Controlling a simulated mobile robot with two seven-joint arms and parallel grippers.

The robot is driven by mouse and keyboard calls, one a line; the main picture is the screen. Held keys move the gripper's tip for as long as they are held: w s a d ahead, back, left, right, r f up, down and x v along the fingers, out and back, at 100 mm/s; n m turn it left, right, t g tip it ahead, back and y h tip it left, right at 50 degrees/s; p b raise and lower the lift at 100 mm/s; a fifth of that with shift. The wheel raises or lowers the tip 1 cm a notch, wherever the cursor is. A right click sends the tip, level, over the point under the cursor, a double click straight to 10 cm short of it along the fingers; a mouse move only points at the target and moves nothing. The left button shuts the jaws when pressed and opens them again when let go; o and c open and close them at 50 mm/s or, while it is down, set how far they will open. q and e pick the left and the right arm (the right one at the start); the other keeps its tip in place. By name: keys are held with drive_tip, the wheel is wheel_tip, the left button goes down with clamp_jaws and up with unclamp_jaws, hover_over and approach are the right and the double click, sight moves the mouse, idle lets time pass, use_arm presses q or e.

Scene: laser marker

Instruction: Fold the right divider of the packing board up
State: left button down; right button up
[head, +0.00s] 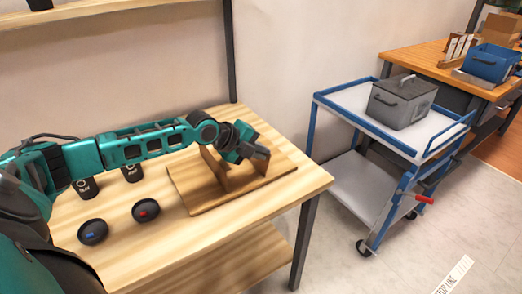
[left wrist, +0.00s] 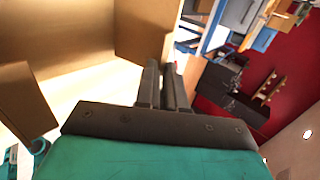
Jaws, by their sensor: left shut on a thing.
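The packing board (head: 188,188) is a brown wooden plate lying on the table. Two brown panels stand up from it: a left divider (head: 219,172) and a right divider (head: 260,166), partly hidden by my left gripper. My left gripper (head: 262,153) reaches over the board from the left and is shut on the right divider's upper part. In the left wrist view the two dark fingers (left wrist: 164,88) lie close together at the edge of a large brown panel (left wrist: 145,32). Another brown panel (left wrist: 22,105) shows at the left. My right gripper is out of view.
Two dark round buttons, one blue-marked (head: 92,232) and one red-marked (head: 146,209), sit left of the board. Two black cups (head: 86,188) (head: 132,173) stand behind them. A blue-framed cart (head: 370,110) with a grey box (head: 402,101) stands to the right, beyond a floor gap.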

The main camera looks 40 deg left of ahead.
use_arm(q)
drive_tip(key=shift+s+a+f, duration=0.25)
drive_tip(key=shift+s+f, duration=0.35)
drive_tip(key=shift+f, duration=0.25)
drive_tip(key=c, duration=1.3)
unclamp_jaws()
drive_tip(key=shift+c, duration=0.2)
drive_tip(key=v, duration=0.4)
drive_tip(key=p+v, duration=0.1)
drive_tip(key=v, duration=0.3)
drive_tip(key=p+v, duration=0.1)
drive_tip(key=v, duration=0.4)
drive_tip(key=shift+w+r, duration=0.25)
drive_tip(key=shift+r, duration=0.15)
drive_tip(key=shift+d, duration=0.15)
drive_tip(key=s+d+f+n+t, duration=0.1)
drive_tip(key=s+d+f+n, duration=0.5)
drive_tip(key=d+f+n, duration=0.4)
drive_tip(key=s+d+f+n+y, duration=0.1)
drive_tip(key=s+d+f+n, duration=0.6)
drive_tip(key=d+f+n, duration=0.2)
wheel_tip(320, 180, down, 3)
drive_tip(key=d, duration=0.2)
drive_tip(key=shift+d+n+t+y, duration=0.25)
drive_tip(key=shift+n+t+y, duration=0.05)
drive_tip(key=shift+n+t, duration=0.1)
